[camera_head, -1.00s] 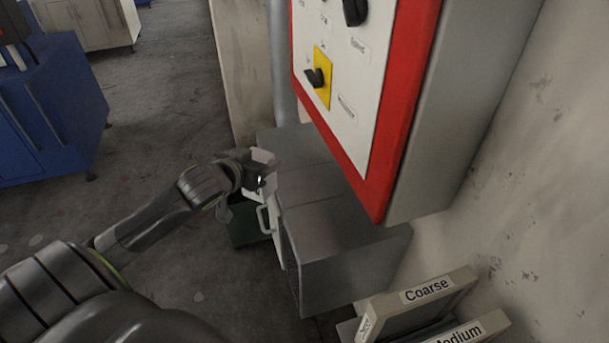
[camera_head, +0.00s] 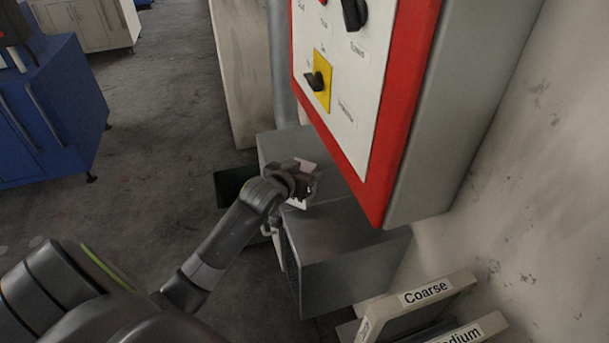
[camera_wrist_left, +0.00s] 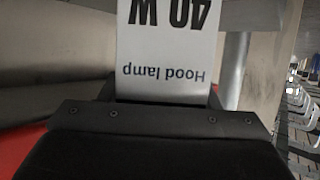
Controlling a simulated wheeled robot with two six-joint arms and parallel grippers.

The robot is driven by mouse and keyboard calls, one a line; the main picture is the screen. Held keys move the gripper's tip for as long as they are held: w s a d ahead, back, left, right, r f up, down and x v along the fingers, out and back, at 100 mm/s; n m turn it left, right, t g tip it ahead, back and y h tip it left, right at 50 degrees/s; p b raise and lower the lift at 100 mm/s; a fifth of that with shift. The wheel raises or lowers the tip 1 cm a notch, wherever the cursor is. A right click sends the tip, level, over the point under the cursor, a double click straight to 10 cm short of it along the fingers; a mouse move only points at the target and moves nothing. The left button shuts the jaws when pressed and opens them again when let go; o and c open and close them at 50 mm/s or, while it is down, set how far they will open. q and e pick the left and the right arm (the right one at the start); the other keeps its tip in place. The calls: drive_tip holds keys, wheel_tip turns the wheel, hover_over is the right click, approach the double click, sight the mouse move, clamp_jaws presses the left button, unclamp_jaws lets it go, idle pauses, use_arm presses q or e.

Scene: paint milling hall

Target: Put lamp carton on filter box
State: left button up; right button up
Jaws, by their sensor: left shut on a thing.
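The lamp carton (camera_wrist_left: 165,50) is pale grey-white and fills the upper middle of the left wrist view, with "Hood lamp" and "40 W" upside down on it. In the head view only small pale parts of it show at my left gripper (camera_head: 306,180). That gripper is shut on the carton. The filter box (camera_head: 345,250) is a grey metal box below the control cabinet. The gripper and carton appear over its top, near its left side; I cannot tell whether the carton touches it. My right gripper is out of view.
The red-edged control cabinet (camera_head: 400,120) overhangs the filter box on the right. A dark green container (camera_head: 232,186) stands behind my arm. Frames labelled "Coarse" (camera_head: 425,293) and "Medium" lean at lower right. A blue cabinet (camera_head: 50,110) is at left, with open floor between.

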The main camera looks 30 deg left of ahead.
use_arm(q)
drive_tip(key=shift+w+d+f, duration=0.15)
drive_tip(key=shift+f, duration=0.8)
drive_tip(key=shift+f, duration=0.1)
drive_tip(key=o, duration=1)
drive_tip(key=v, duration=1.2)
